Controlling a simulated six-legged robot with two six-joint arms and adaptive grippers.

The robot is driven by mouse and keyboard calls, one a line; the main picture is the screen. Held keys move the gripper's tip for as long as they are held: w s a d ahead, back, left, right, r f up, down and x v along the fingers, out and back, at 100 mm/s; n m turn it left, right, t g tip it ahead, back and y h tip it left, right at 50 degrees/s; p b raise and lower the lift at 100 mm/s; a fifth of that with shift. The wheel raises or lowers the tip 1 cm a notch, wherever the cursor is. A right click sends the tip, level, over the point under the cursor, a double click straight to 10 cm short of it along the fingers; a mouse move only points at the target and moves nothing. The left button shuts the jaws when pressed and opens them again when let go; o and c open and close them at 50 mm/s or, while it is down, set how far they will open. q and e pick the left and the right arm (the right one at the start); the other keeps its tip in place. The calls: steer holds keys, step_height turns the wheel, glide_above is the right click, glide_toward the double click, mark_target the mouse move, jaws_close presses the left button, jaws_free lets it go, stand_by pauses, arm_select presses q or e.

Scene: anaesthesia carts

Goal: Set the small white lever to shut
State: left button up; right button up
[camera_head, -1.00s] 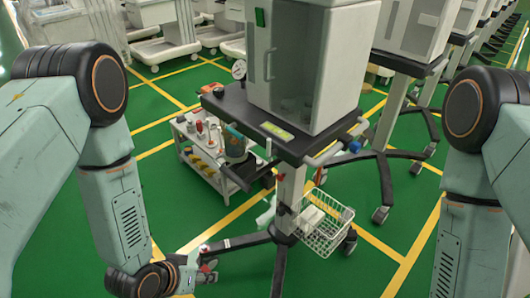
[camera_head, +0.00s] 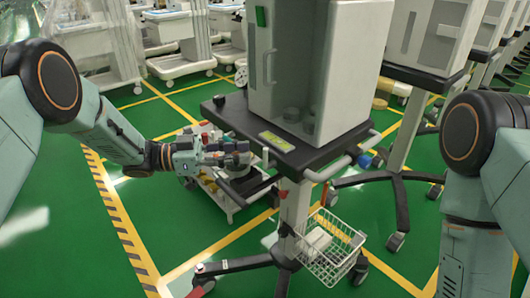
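The anaesthesia cart with a black top (camera_head: 225,115) and a tall grey-white cabinet (camera_head: 345,70) stands in the middle of the head view. I cannot make out the small white lever; it is too small or hidden behind my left gripper. My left gripper (camera_head: 232,154) is at the cart's left side, just below the black top, pointing right. It overlaps the absorber canister area, and I cannot tell whether it touches anything. Its finger opening is too small to judge. My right arm shows at the right edge, but its gripper is out of view.
A wire basket (camera_head: 330,262) hangs low on the cart's column. A low white trolley (camera_head: 215,200) with small items stands behind my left gripper. Wheeled black cart legs (camera_head: 240,264) spread over the green floor. More carts stand behind and right. Floor at the left is open.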

mark_target(264, 148)
arm_select(q)
steer(key=d, duration=0.4)
steer(key=w+d, duration=0.1)
steer(key=d, duration=0.1)
steer(key=shift+b, duration=0.4)
steer(key=shift+w+f, duration=0.15)
steer(key=shift+w, duration=0.05)
steer(key=shift+d, duration=0.2)
steer(key=shift+s, duration=0.1)
steer(key=shift+c, duration=1.4)
steer(key=shift+a, duration=0.1)
steer(key=c, duration=0.3)
jaws_close()
